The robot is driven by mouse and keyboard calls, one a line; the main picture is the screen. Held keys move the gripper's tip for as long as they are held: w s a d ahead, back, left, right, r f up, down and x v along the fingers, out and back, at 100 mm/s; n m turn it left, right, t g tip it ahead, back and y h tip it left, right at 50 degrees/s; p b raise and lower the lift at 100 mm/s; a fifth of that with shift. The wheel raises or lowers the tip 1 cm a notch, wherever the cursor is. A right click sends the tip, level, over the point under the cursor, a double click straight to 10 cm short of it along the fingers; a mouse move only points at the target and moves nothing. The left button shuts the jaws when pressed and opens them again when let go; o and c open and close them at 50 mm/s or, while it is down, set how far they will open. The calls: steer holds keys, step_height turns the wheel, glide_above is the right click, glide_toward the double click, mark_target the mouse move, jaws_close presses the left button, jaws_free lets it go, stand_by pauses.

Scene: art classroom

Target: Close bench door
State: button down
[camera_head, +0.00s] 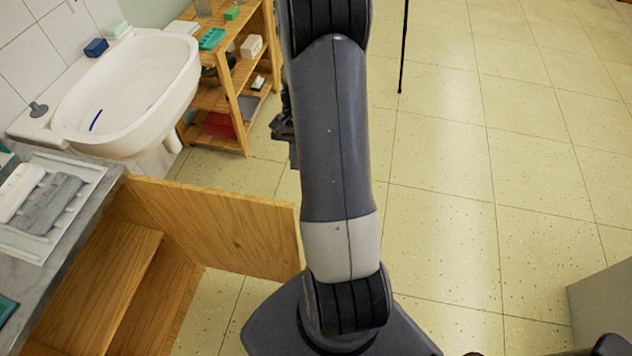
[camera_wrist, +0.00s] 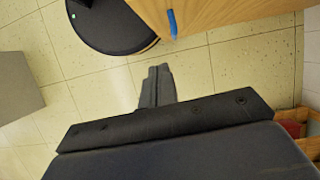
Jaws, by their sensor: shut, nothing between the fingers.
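The bench door (camera_head: 215,225) is a light wooden panel that stands open, sticking out to the right from the wooden bench cabinet (camera_head: 75,280) at the lower left. Its right end is partly hidden behind my arm. In the wrist view a wooden panel that looks like the door (camera_wrist: 225,12) is at the top, with a small blue piece (camera_wrist: 172,23) at its edge. My gripper (camera_wrist: 158,72) is shut and empty, just short of that edge with floor showing between them. In the head view only a dark part of it shows beside my arm.
A grey benchtop with a white tray (camera_head: 92,172) tops the cabinet. A white sink (camera_head: 130,95) and a wooden shelf (camera_head: 240,108) with several items stand behind the door. A grey block (camera_head: 605,305) is at the lower right. The tiled floor on the right is mostly clear.

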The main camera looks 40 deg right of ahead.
mark_target(291, 204)
steer(key=shift+s+a+f+p, duration=0.15)
steer(key=shift+s+a+f, duration=0.75)
steer(key=shift+f, duration=0.65)
steer(key=shift+s+a+f+p, duration=0.1)
steer(key=shift+s+a+f, duration=0.75)
steer(key=shift+f, duration=0.7)
steer(key=shift+s+a+f+p, duration=0.15)
steer(key=shift+s+a+f, duration=0.55)
steer(key=shift+a+f, duration=0.6)
steer(key=shift+d+f, duration=0.25)
